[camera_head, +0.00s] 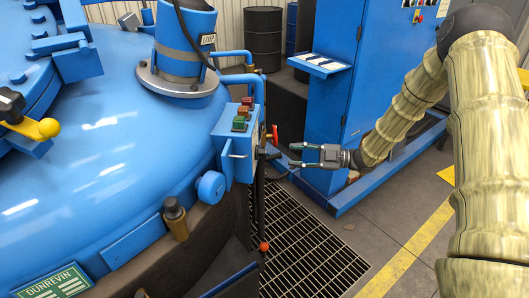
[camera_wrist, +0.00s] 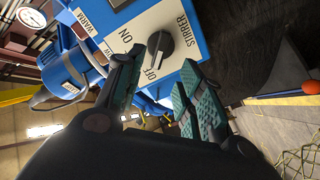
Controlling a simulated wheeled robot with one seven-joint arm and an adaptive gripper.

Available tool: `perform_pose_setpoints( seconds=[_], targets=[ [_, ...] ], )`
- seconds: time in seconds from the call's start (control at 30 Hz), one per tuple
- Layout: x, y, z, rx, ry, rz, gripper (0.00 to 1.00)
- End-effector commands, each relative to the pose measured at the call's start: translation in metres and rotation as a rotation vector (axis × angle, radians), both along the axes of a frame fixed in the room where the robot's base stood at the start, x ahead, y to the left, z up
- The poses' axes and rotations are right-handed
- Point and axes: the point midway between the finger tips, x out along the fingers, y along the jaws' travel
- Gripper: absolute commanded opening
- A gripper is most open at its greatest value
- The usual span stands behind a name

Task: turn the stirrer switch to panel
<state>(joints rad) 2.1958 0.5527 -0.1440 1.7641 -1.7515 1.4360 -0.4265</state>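The stirrer switch (camera_wrist: 159,46) is a black rotary knob on a white plate marked STIRRER, ON and OFF in the wrist view. Its long grip appears to lie towards the OFF mark; I see no PANEL mark. The plate is on a blue control box (camera_head: 235,148), whose switch face is turned mostly away in the head view. My gripper (camera_head: 292,155) is open and empty, just right of the box. In the wrist view my gripper (camera_wrist: 162,66) has its fingers apart, below and either side of the knob; contact with the knob cannot be made out.
A red handle (camera_head: 274,135) sticks out at the box's right side. A blue cabinet (camera_head: 340,90) stands behind my gripper. A floor grating (camera_head: 305,245) lies below. A WARM label (camera_wrist: 88,22) is near the plate.

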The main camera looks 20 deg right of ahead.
Motion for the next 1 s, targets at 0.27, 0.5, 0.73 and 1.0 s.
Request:
perform_pose_setpoints(
  seconds=[0.27,0.5,0.73,1.0],
  targets=[
    [0.014,0.032,0.001,0.002,0.002,-0.005,0.38],
    [0.03,0.068,0.001,0.001,0.003,-0.004,0.38],
    [0.039,0.089,0.0,0.002,0.004,-0.003,0.38],
    [0.042,0.094,-0.001,0.001,0.004,-0.004,0.38]
  ],
)
